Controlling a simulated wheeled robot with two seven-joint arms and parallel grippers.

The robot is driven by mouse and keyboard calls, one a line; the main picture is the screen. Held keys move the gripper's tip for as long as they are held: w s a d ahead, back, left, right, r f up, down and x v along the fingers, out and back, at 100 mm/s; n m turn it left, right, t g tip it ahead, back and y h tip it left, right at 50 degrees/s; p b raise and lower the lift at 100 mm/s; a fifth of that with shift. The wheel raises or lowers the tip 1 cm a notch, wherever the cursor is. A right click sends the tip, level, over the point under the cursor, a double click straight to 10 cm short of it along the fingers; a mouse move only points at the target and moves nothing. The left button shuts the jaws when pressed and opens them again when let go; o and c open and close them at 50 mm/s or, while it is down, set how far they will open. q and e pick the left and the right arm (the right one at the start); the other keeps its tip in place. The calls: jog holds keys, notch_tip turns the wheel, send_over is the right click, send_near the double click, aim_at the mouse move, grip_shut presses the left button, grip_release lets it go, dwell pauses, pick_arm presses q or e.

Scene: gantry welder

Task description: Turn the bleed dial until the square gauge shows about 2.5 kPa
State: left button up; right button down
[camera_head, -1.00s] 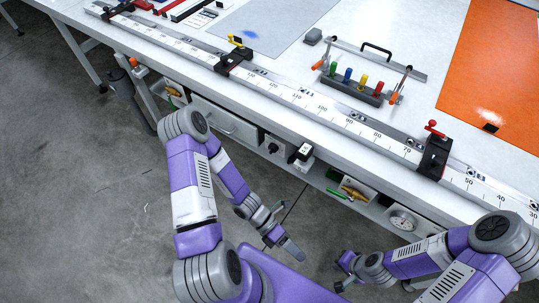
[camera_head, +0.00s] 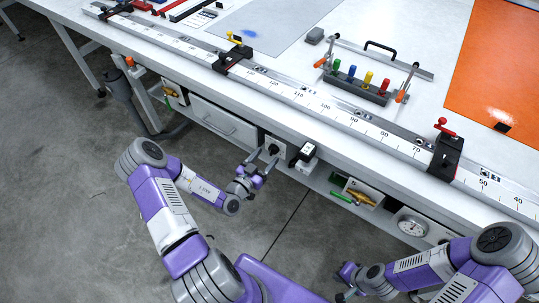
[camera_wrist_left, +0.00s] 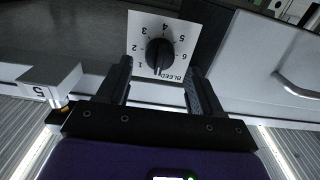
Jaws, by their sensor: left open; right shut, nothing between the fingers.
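The bleed dial is a black knob (camera_wrist_left: 159,53) on a white plate marked 1 to 6 in the left wrist view. Its pale mark points to the plate's lower edge in that picture, in the gap between 1 and 6. The knob also shows in the head view (camera_head: 272,149) on the bench front. My left gripper (camera_head: 262,163) is open, its fingers (camera_wrist_left: 158,77) either side of the dial's line and seemingly just short of the knob. A white gauge with a round face (camera_head: 412,225) hangs lower right; its reading is too small to tell. My right gripper (camera_head: 343,293) is shut and empty, low in view.
A small black-and-white box (camera_head: 302,154) juts out right of the dial. A drawer (camera_head: 225,123) with a bar handle is to the left. A panel with a brass fitting (camera_head: 358,192) is further right. The floor before the bench is clear.

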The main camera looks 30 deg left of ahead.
aim_at(273, 150)
pick_arm(q)
jog(key=shift+w+d+b, duration=0.15)
jog(key=shift+w+b, duration=0.15)
jog(key=shift+w, duration=1.2)
